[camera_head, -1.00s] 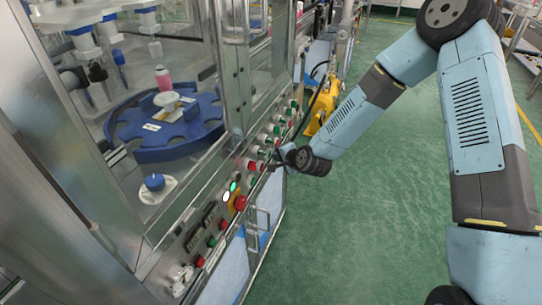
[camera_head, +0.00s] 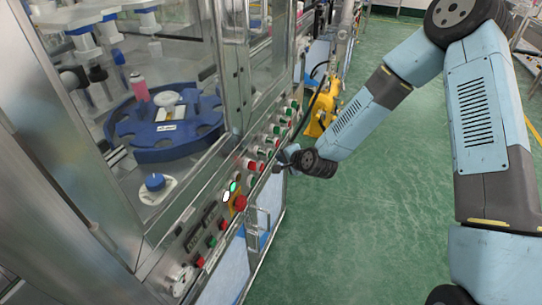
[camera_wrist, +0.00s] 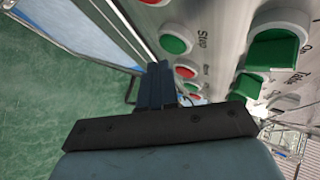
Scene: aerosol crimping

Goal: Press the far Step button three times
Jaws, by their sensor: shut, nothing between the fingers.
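In the wrist view, a round green button (camera_wrist: 173,44) in a pale ring has the label "Step" beside it. A red button (camera_wrist: 185,72) sits beyond it, and smaller buttons (camera_wrist: 192,87) lie farther along, partly hidden by my gripper. I cannot tell for sure which one is the far Step button. My gripper (camera_wrist: 157,70) is shut and empty, its fingers pointing along the panel near these buttons. In the head view my gripper (camera_head: 279,162) is at the control panel's outer side, close to the red buttons (camera_head: 257,166). Whether it touches a button cannot be seen.
A blue carousel (camera_head: 150,142) with a pink can (camera_head: 139,88) stands behind the machine's glass. Large green switches (camera_wrist: 272,50) stick out of the panel. The green floor at right is open.

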